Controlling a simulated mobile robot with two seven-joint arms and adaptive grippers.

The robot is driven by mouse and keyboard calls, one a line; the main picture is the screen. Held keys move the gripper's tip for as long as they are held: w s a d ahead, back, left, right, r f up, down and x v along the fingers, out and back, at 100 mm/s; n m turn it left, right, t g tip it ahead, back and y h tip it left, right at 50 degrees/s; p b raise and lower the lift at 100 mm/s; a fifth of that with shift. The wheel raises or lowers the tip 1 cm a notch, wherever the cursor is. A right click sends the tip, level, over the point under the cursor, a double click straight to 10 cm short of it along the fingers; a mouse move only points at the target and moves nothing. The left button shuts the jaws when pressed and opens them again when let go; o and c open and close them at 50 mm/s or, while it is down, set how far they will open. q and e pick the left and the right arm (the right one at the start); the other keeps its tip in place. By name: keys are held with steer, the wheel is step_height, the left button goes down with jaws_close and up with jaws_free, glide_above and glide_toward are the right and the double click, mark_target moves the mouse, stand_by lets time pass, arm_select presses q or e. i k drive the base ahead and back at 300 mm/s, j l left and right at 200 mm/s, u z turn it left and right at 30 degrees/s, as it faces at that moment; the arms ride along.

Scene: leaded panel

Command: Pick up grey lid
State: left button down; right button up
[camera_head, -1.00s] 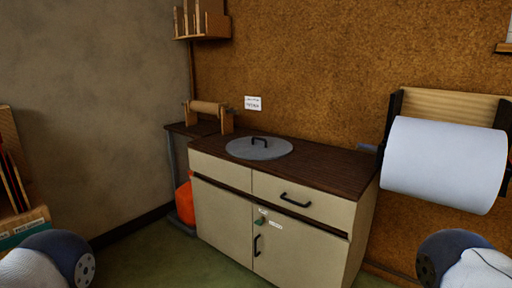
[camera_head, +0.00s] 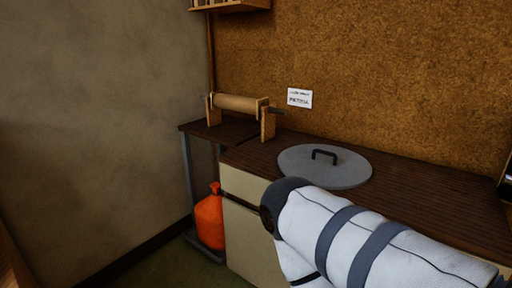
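The grey lid (camera_head: 305,172) is a flat round disc with a dark raised handle (camera_head: 325,154). It lies on the dark wooden top of the cream cabinet, in the middle right of the head view. One of my arms, white with grey bands, reaches in from the lower right and ends just in front of the lid's near edge. No gripper fingers show on it. My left gripper is not in view. The lid's handle is fully visible and nothing holds it.
A wooden roller stand (camera_head: 238,104) is on the dark side shelf left of the lid. An orange container (camera_head: 210,219) stands below it. The cabinet top (camera_head: 440,207) is clear right of the lid.

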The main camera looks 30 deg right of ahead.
mark_target(328, 167)
steer(key=i+z, duration=0.4)
steer(key=i+j+z, duration=0.25)
steer(key=z, duration=0.15)
steer(key=i+j+z, duration=0.8)
steer(key=k+l, duration=0.05)
